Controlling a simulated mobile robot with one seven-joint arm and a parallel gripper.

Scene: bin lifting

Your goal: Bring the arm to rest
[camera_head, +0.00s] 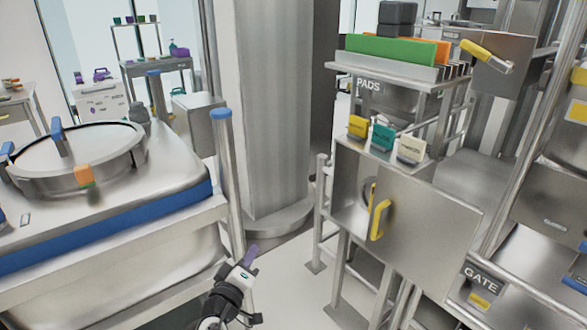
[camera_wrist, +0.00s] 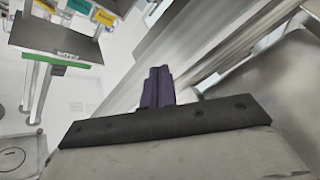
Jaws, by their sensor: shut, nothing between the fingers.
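My gripper (camera_head: 251,254) shows at the bottom middle of the head view, its purple fingers pointing up and away. The fingers are together with nothing between them. In the wrist view the shut purple fingers (camera_wrist: 158,86) stand up from the dark bar of my gripper. My arm comes in from the bottom edge and is mostly out of the picture. The gripper is in the gap between the steel vessel bench on the left and the steel cabinet on the right, and touches nothing that I can see.
A steel vessel (camera_head: 120,172) with a blue-edged bench (camera_head: 110,237) and a blue-capped post (camera_head: 228,170) stands left. A pillar (camera_head: 270,120) is ahead. At right are a cabinet with a yellow handle (camera_head: 379,219), a PADS rack (camera_head: 390,73) and a GATE sign (camera_head: 481,279). Floor between is clear.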

